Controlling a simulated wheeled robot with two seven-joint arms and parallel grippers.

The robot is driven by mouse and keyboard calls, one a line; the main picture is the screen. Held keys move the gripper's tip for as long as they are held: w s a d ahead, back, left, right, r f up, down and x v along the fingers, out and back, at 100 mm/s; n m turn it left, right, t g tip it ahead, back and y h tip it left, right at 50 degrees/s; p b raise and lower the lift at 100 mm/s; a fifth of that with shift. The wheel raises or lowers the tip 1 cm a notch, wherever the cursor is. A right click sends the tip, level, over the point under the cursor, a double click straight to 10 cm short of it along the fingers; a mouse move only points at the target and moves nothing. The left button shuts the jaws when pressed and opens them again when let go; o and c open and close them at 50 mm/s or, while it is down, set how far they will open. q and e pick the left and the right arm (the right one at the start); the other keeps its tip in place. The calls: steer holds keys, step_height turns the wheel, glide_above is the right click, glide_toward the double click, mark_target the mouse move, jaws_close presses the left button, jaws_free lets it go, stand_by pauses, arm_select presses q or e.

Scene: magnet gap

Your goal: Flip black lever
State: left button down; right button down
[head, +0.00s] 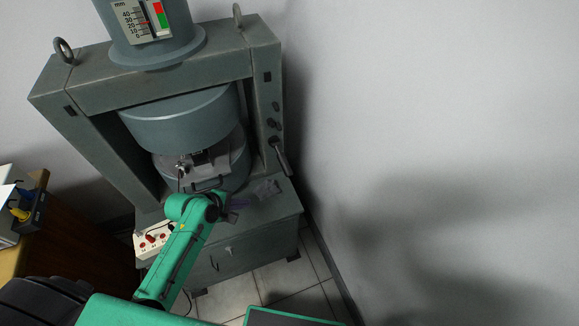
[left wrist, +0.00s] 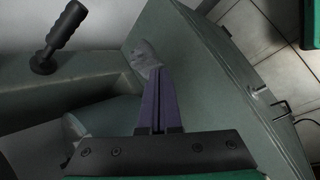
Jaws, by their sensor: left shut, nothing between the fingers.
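The black lever (head: 281,158) sticks out from the right post of the grey-green press, pointing down and right in the head view. In the left wrist view the lever (left wrist: 60,36) stands at the upper left, with a round black base and a thick handle tilted up and right. My left gripper (head: 240,204) is low in front of the press, below and left of the lever and apart from it. Its purple fingers (left wrist: 160,98) are shut and empty. My right gripper is in neither view.
A crumpled grey cloth (head: 267,188) lies on the press base just beyond my fingertips; I cannot tell if they touch. The press (head: 262,75) has a gap between its round poles. A white box with red sockets (head: 152,240) is at the left. Wall and floor at right are clear.

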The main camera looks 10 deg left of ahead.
mark_target(282, 161)
arm_select(q)
steer(key=w+d+r+n+t+h, duration=0.1)
steer(key=w+d+r+n+h, duration=0.1)
steer(key=w+r+n, duration=0.3)
step_height(282, 161, up, 3)
steer(key=shift+d+r+n, duration=0.1)
steer(key=shift+d+n, duration=0.45)
steer(key=shift+n, duration=0.05)
steer(key=b+x, duration=0.1)
steer(key=x, duration=0.9)
steer(key=shift+b, duration=0.4)
steer(key=shift+w+d+r, duration=0.1)
steer(key=shift+w+r, duration=0.05)
